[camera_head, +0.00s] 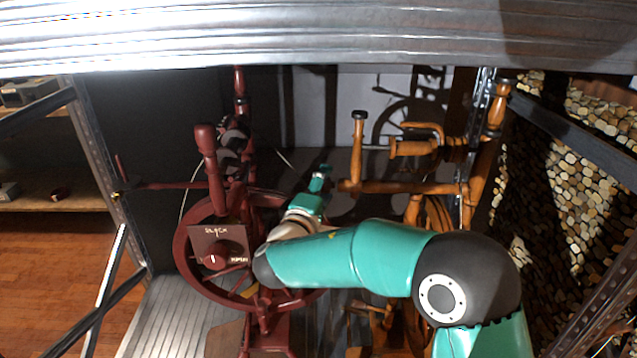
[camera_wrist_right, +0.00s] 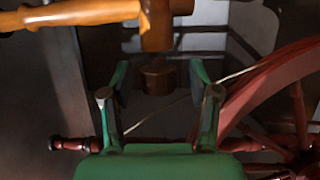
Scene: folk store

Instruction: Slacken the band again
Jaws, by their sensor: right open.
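A dark red spinning wheel (camera_head: 180,250) stands at left, with a plate (camera_head: 216,232) marked "SLACK". The plate carries a round dial (camera_head: 218,257) with a pale mark; its second word is too small to read. A thin pale band (camera_wrist_right: 240,73) crosses behind my fingers in the wrist view. An orange-brown wooden spinning wheel (camera_head: 415,187) stands at right. My right gripper (camera_head: 320,178) is open near the left end of its crossbar. In the wrist view, a turned wooden knob (camera_wrist_right: 157,77) shows between the open fingers (camera_wrist_right: 160,85); contact cannot be told. My left gripper is out of view.
A metal shelf beam (camera_head: 300,35) spans the top. Metal uprights (camera_head: 100,160) stand at left, and a log-patterned wall (camera_head: 555,190) is at right. The red wheel rim (camera_wrist_right: 270,85) is close to the right of my fingers in the wrist view. My right arm hides part of both wheels.

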